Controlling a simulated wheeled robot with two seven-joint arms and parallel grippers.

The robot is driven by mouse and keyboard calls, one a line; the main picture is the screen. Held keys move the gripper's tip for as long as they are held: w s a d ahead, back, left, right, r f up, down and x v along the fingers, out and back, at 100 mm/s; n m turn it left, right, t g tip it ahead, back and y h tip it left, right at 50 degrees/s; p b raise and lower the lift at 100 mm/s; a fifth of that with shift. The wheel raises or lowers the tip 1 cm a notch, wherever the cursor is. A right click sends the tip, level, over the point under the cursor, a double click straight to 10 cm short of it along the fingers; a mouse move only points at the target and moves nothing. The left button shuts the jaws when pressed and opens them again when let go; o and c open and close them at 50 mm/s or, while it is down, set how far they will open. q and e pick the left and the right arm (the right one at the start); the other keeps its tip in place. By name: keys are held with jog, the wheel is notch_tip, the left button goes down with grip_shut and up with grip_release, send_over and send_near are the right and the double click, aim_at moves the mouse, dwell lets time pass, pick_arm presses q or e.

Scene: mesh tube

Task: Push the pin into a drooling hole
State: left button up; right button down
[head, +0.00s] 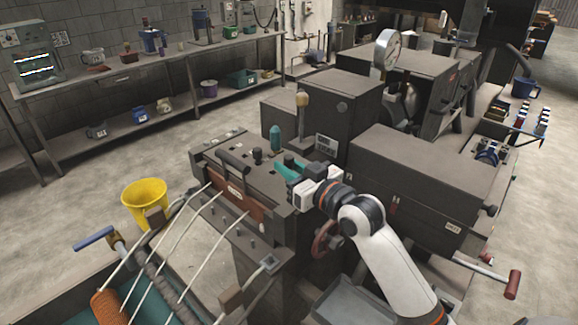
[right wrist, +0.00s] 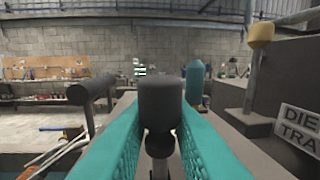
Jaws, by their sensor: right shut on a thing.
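My right gripper (head: 287,165) reaches in over the top of the dark machine block, its teal fingers pointing left. In the right wrist view its fingers (right wrist: 160,140) are shut on a dark, knob-headed piece (right wrist: 160,98), which looks like the pin. The piece stands upright, with a wide round head above a narrower stem; its lower end is hidden. The brown front plate (head: 228,192) of the machine faces lower left, and pale strands (head: 180,235) run down from it. I cannot tell which hole drools. My left gripper is not in view.
A dark bar handle (head: 233,161) and a small dark knob (head: 257,155) stand on the block near my gripper. A teal bottle-shaped thing (head: 275,138) stands behind it. A yellow-topped post (head: 302,100) rises beyond. A yellow bucket (head: 145,200) sits on the floor at left.

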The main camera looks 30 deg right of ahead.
jog(key=shift+f, duration=0.15)
jog(key=c, duration=1.2)
grip_release()
jog(key=shift+c, duration=0.2)
jog(key=shift+s+f, duration=0.1)
jog(key=shift+s, duration=0.35)
jog(key=b+v, duration=0.3)
jog(key=v, duration=0.7)
jog(key=shift+s+d+b, duration=0.2)
jog(key=shift+b, duration=0.15)
jog(key=shift+s+r, duration=0.25)
jog(key=shift+s, duration=0.05)
